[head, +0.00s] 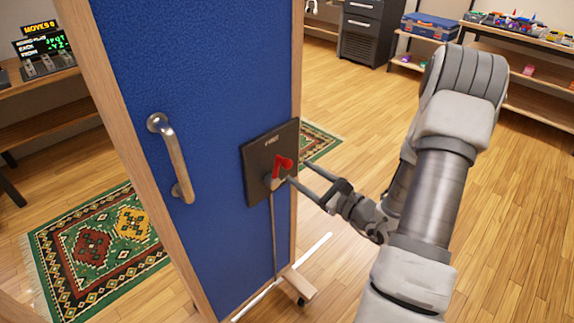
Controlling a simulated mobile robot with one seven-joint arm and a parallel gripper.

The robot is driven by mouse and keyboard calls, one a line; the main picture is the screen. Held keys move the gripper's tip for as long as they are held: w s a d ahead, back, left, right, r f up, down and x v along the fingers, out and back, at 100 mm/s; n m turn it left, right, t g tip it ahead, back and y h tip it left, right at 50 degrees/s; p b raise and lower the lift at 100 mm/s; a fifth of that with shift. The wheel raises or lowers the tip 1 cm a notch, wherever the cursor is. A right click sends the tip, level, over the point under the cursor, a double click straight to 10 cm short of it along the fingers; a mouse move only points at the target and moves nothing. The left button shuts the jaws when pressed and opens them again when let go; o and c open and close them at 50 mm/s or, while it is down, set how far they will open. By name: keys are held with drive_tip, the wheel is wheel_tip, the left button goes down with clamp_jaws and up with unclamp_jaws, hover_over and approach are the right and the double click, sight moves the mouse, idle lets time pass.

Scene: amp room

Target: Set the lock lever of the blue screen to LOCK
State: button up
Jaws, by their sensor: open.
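The blue screen (205,90) is a wood-framed blue panel standing upright on a wheeled foot. A black plate (256,150) is mounted near its right edge, with small pale lettering at the top that is too small to read surely. A red lever (279,166) sits on the plate above a grey hub, with its knob at the upper right. My gripper (296,172) is open at the plate's right edge, its fingertips pointing left at the lever and very close to it. I cannot tell whether they touch it or have it between them.
A metal handle (172,158) sticks out from the screen's left part. The screen's wooden foot (298,286) and a white floor line lie below. A patterned rug (95,240) lies behind at left. Shelves stand at the back; the wooden floor between is clear.

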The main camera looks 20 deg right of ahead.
sight(292, 166)
drive_tip(key=x, duration=0.6)
drive_tip(key=shift+w+a, duration=0.1)
drive_tip(key=shift+w, duration=0.05)
drive_tip(key=c, duration=1)
idle(0.7)
